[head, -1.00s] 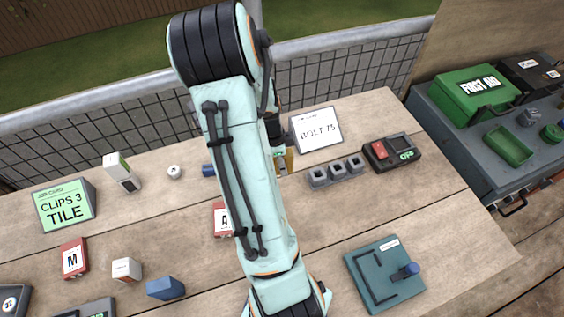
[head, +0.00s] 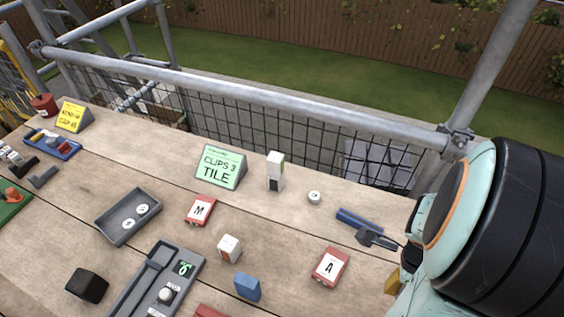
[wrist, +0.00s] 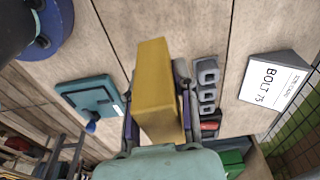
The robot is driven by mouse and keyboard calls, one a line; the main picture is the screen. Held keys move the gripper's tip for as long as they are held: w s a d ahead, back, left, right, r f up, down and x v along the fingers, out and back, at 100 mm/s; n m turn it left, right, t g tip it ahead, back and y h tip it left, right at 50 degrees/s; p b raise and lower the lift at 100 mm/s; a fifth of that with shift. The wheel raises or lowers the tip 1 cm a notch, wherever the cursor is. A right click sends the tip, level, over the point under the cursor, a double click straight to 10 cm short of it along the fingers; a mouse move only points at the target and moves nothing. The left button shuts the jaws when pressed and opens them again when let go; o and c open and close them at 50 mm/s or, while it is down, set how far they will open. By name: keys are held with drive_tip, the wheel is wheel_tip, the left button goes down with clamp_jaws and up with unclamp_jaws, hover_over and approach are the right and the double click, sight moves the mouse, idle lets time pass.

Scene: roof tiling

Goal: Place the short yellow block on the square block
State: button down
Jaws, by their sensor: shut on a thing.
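A yellow block (wrist: 155,85) stands out in the wrist view, between the two fingers of my gripper (wrist: 157,100). My gripper is shut on it, with a finger against each side. A small yellow piece (head: 392,280) shows beside my arm at the right of the head view, mostly hidden. I cannot tell which thing is the square block. A white block with a red marking (head: 229,248), a dark block (head: 87,286) and a blue block (head: 247,287) lie apart on the table in the head view.
A blue bar (head: 358,220) lies near my arm. Red cards M (head: 200,210) and A (head: 330,267), a grey tray (head: 128,216) and a green sign (head: 221,167) stand around. The wrist view shows a teal plate (wrist: 92,97) and a grey socketed block (wrist: 208,85).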

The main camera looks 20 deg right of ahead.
drive_tip(key=w+r+n+t, duration=0.2)
drive_tip(key=w+r+n, duration=0.2)
drive_tip(key=w+n, duration=1)
drive_tip(key=w+a+r+n+t+y, duration=0.1)
drive_tip(key=w+a+r+n+y, duration=0.15)
drive_tip(key=w+a+n, duration=1.25)
drive_tip(key=s+a+r+n, duration=0.15)
drive_tip(key=a+n, duration=0.45)
drive_tip(key=a, duration=1.6)
drive_tip(key=s+a+n+g, duration=0.1)
drive_tip(key=s+a+n, duration=0.55)
drive_tip(key=a, duration=0.75)
drive_tip(key=m, duration=0.2)
hover_over(77, 280)
drive_tip(key=d, duration=0.1)
drive_tip(key=shift+y, duration=0.25)
drive_tip(key=f, duration=0.9)
drive_tip(key=shift+s+f, duration=0.25)
drive_tip(key=shift+s, duration=0.1)
drive_tip(key=shift+w+a+f, duration=0.2)
drive_tip(key=shift+f, duration=1.75)
